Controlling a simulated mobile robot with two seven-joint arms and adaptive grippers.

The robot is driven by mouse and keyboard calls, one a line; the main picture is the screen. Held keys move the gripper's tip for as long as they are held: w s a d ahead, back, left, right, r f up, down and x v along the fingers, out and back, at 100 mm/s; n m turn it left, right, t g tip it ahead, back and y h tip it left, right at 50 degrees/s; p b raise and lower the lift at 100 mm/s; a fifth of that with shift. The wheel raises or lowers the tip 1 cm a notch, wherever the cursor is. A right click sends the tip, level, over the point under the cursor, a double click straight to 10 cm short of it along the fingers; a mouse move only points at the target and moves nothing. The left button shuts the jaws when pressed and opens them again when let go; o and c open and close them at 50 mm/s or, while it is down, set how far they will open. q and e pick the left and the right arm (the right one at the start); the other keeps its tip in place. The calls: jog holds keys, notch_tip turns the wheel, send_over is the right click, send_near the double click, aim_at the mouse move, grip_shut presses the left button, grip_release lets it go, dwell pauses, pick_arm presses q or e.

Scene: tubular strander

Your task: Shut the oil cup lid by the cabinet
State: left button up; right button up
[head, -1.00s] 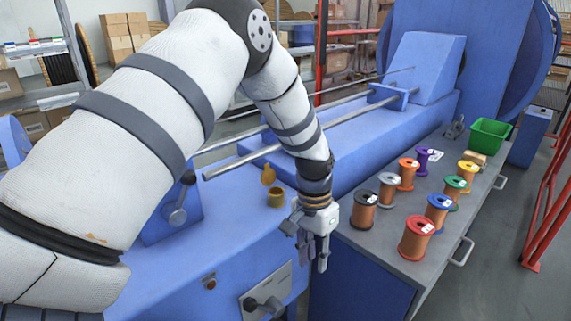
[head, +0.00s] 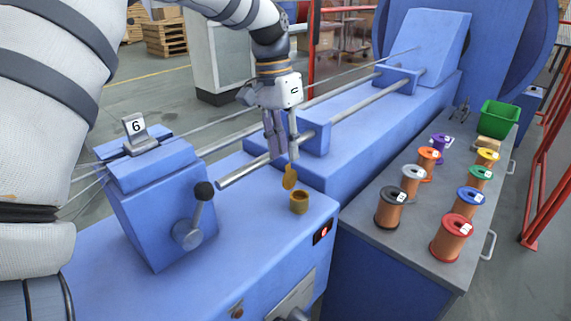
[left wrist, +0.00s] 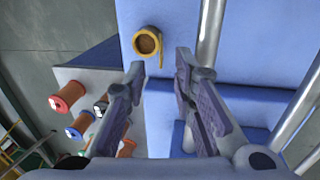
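The oil cup (head: 299,203) is a small brass-coloured cup on the blue machine top, near the cabinet (head: 372,285). Its lid (head: 290,177) stands up, open, at the cup's far-left rim. The left wrist view shows the cup's open mouth (left wrist: 148,42) and the lid (left wrist: 161,60) nearly edge-on. My left gripper (head: 284,155) points down just above and behind the lid, its fingertips close to the lid's top; I cannot tell whether they touch. Its two fingers (left wrist: 160,66) are apart with nothing between them. My right gripper is not in view.
A black-knobbed lever (head: 203,191) and a block marked 6 (head: 136,130) stand left of the cup. Steel rods (head: 245,171) run behind it. Several wire spools (head: 450,240) and a green bin (head: 499,117) are on the cabinet. The machine top in front of the cup is clear.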

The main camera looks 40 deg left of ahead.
aim_at(288, 165)
pick_arm(q)
jog(key=f, duration=0.4)
jog(key=shift+d+f, duration=0.4)
grip_shut()
jog(key=shift+r, duration=0.1)
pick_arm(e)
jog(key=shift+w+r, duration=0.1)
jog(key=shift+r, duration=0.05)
pick_arm(q)
jog(key=shift+s+d+r+y+p, duration=0.1)
jog(key=shift+d+r+y+p, duration=0.2)
jog(key=shift+y+p, duration=0.35)
jog(key=shift+d+f+y, duration=0.1)
jog(key=shift+d+y, duration=0.3)
jog(key=shift+y, duration=0.35)
jog(key=shift+d+f+t+y, duration=0.2)
jog(key=shift+d+y, duration=0.3)
jog(key=shift+y, duration=0.55)
jog(key=shift+d+f+t+y, duration=0.1)
jog(key=shift+d+f+y, duration=0.25)
jog(key=shift+y, duration=0.7)
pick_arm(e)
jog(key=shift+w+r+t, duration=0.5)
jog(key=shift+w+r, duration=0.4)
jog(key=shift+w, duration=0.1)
pick_arm(q)
jog(key=shift+d+r, duration=0.1)
